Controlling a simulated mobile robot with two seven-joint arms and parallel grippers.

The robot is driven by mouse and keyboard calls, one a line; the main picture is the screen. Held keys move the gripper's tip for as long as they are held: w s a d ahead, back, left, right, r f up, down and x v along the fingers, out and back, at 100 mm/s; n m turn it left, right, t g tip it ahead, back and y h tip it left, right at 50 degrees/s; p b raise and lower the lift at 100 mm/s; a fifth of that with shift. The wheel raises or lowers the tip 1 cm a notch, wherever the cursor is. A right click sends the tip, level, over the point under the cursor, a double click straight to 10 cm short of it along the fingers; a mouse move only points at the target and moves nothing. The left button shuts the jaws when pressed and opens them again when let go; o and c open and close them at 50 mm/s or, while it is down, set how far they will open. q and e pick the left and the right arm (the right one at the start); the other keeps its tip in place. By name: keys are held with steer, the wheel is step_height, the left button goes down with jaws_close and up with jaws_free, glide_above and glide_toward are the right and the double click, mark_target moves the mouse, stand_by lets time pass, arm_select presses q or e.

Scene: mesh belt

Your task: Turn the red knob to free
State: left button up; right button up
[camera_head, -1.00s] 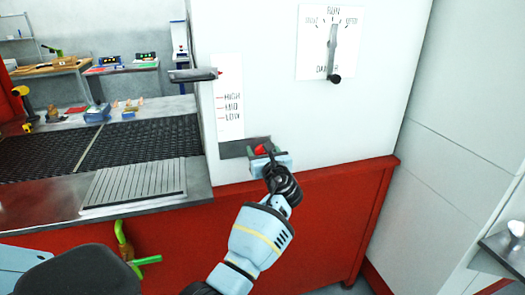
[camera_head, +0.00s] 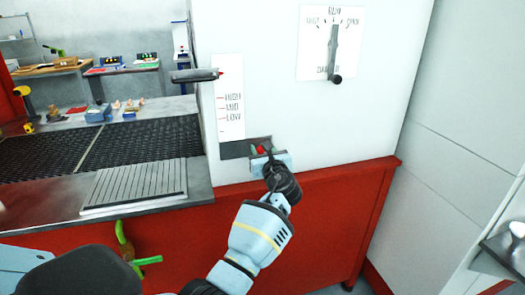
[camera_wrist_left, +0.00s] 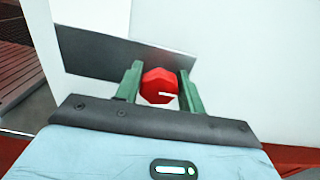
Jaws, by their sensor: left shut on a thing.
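The red knob (camera_wrist_left: 160,86) sits on a dark plate (camera_wrist_left: 100,52) low on the white cabinet front. In the left wrist view a white mark on its face points to the right. In the head view the knob (camera_head: 261,149) is small and partly covered by my left gripper (camera_head: 262,152). My left gripper, with green fingers (camera_wrist_left: 160,90), is shut on the knob, one finger on each side. Any lettering near the knob is too small or hidden. My right gripper is not in view.
Above the knob is a HIGH, MID, LOW scale (camera_head: 228,80) with a dark lever (camera_head: 194,75) at its top. A damper dial (camera_head: 331,42) is at upper right. A mesh belt (camera_head: 130,142) and ridged plate (camera_head: 135,185) lie to the left.

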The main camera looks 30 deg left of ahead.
arm_select(q)
steer(key=n, duration=0.4)
steer(key=shift+s+f, duration=0.1)
steer(key=n, duration=0.4)
steer(key=shift+a+f+n+b, duration=0.1)
steer(key=shift+f+n+b, duration=0.05)
steer(key=shift+n+b, duration=0.2)
steer(key=n+b, duration=0.1)
steer(key=n, duration=0.4)
steer(key=shift+f+b, duration=0.15)
steer(key=shift+b, duration=0.15)
steer(key=shift+s+n+b, duration=0.1)
steer(key=shift+n+b, duration=0.25)
steer(key=shift+n, duration=0.8)
steer(key=shift+n+b, duration=0.3)
steer(key=shift+n, duration=0.5)
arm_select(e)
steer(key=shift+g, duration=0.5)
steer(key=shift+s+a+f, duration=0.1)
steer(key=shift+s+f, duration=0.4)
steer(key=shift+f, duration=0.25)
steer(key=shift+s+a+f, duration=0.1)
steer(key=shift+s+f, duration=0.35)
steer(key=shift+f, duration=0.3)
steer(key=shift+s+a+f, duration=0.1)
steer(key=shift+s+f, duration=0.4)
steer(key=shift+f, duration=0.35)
